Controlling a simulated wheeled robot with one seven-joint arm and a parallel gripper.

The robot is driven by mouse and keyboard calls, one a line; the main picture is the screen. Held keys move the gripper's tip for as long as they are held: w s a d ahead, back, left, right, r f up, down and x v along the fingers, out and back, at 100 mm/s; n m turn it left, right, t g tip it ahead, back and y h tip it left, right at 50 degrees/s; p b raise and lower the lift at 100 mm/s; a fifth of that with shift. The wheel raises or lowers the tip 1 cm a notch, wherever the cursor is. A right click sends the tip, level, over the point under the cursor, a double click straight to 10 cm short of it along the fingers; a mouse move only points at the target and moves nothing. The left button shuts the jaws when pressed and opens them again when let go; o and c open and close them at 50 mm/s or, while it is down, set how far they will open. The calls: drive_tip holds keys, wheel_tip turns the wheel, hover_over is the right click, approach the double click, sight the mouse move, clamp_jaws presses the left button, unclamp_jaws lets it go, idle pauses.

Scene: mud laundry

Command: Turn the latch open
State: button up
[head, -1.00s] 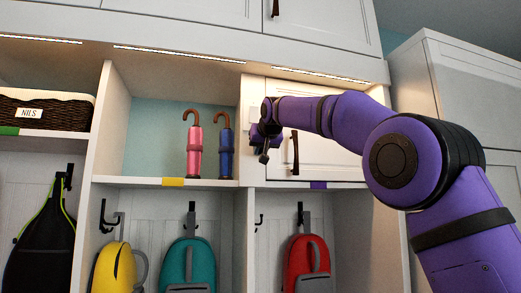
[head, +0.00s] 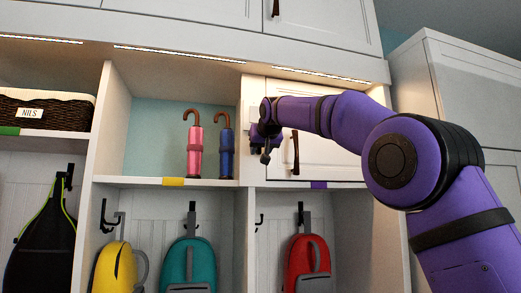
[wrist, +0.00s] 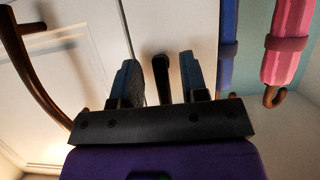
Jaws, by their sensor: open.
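The white cabinet door (head: 335,135) stands closed, with a brown bar handle (head: 295,153) near its left edge. The handle also shows at the left of the wrist view (wrist: 32,68). My gripper (head: 262,155) is at the left edge of the door, left of the handle. In the wrist view my gripper (wrist: 160,82) is open, with one finger on each side of a dark, narrow bar, which looks like the latch (wrist: 161,70). I cannot tell whether the fingers touch it. In the head view my gripper hides the latch.
A blue umbrella (head: 226,152) and a pink umbrella (head: 195,152) stand in the open cubby just left of my gripper. The blue one is close to a finger in the wrist view. Backpacks, including a red one (head: 307,262), hang below the shelf.

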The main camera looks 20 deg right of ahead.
drive_tip(key=shift+s, duration=0.1)
drive_tip(key=v, duration=1)
drive_tip(key=shift+s, duration=0.3)
drive_tip(key=shift+r, duration=0.1)
drive_tip(key=s+d+f+g, duration=0.2)
drive_tip(key=s+f, duration=1)
drive_tip(key=f, duration=0.3)
drive_tip(key=s+d+f+g, duration=0.3)
drive_tip(key=s+f, duration=1)
drive_tip(key=f, duration=0.1)
drive_tip(key=s+d+f+g, duration=0.3)
drive_tip(key=s+f, duration=1)
drive_tip(key=f, duration=0.2)
drive_tip(key=shift+s+f, duration=0.25)
drive_tip(key=shift+f, duration=0.05)
drive_tip(key=shift+d, duration=0.1)
